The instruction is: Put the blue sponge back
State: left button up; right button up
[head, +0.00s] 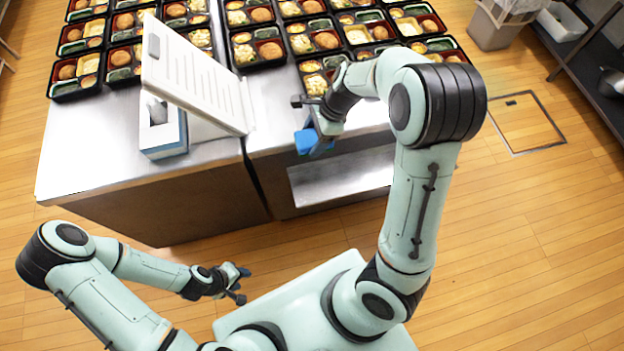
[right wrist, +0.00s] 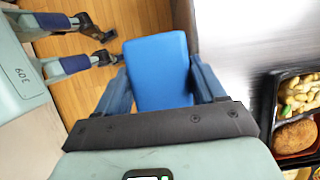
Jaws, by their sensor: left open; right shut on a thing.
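The blue sponge (head: 306,141) is held by my right gripper (head: 318,143) at the front edge of the steel counter (head: 215,150). In the right wrist view the sponge (right wrist: 160,72) is a flat blue block between the two blue fingers of my right gripper (right wrist: 162,85). The gripper is shut on it. My left gripper (head: 238,284) is open and empty, low in front of the counter over the floor. It also shows in the right wrist view (right wrist: 108,47). Where the sponge belongs cannot be told from these frames.
Several filled bento trays (head: 262,50) cover the back of the counter. A white clipboard-like panel (head: 195,80) stands tilted beside a tissue box (head: 162,130). An open shelf (head: 340,180) is below the counter's front. A grey bin (head: 495,27) stands at the back right.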

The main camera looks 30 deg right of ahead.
send_over(309, 187)
jog(key=d, duration=0.2)
notch_tip(309, 187, down, 11)
jog(key=f, duration=0.4)
jog(key=f+b, duration=0.1)
jog(key=f, duration=0.3)
jog(key=f+b, duration=0.1)
jog(key=f, duration=0.2)
jog(key=shift+s+a+f, duration=0.15)
jog(key=shift+s+f, duration=0.15)
jog(key=shift+f, duration=0.1)
jog(key=shift+w+f, duration=0.2)
jog(key=shift+f, duration=0.25)
notch_tip(309, 187, down, 4)
jog(key=shift+r, duration=0.1)
jog(key=o, duration=1)
pick_arm(q)
jog(key=shift+g, duration=0.3)
jog(key=s+f, duration=0.3)
jog(key=s, duration=0.1)
jog(key=shift+f, duration=0.2)
pick_arm(e)
jog(key=shift+r, duration=0.1)
